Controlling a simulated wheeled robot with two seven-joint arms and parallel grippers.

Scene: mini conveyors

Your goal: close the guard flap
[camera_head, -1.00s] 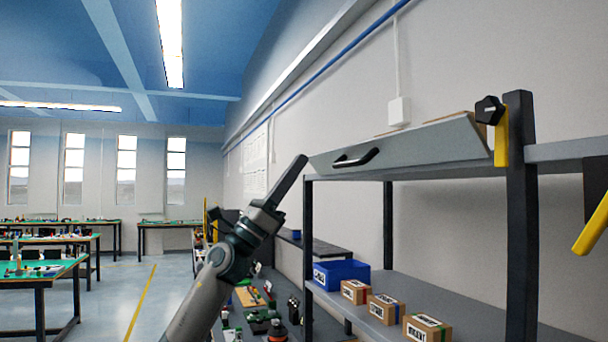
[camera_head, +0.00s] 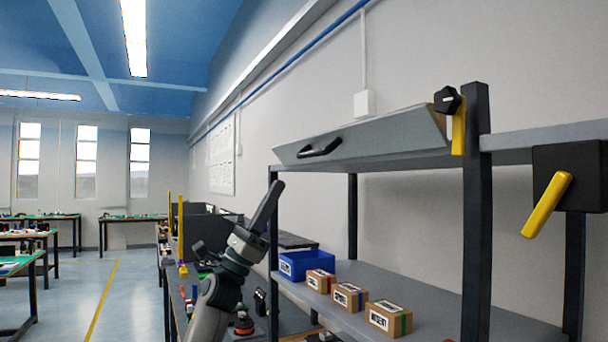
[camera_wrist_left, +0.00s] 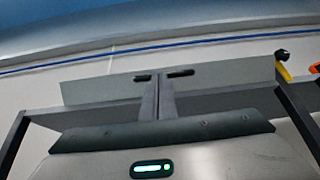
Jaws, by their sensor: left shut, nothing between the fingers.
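The guard flap (camera_head: 385,136) is a long grey panel with a black handle (camera_head: 320,150), on top of a dark-framed shelf rack. It is tilted, its face sloping outward, with a gap behind its upper edge at the right end. My left gripper (camera_head: 278,184) points up, shut and empty, just below the flap's left end in the head view. In the left wrist view, the shut fingers (camera_wrist_left: 157,78) overlap the flap (camera_wrist_left: 100,88) near its handle (camera_wrist_left: 181,73); contact cannot be told. My right gripper is out of view.
A black knob (camera_head: 447,100) and yellow bracket (camera_head: 458,130) sit at the flap's right end. A yellow lever (camera_head: 547,205) hangs farther right. The shelf below holds a blue bin (camera_head: 305,264) and several cartons (camera_head: 390,318). A dark rack post stands close beside my left gripper.

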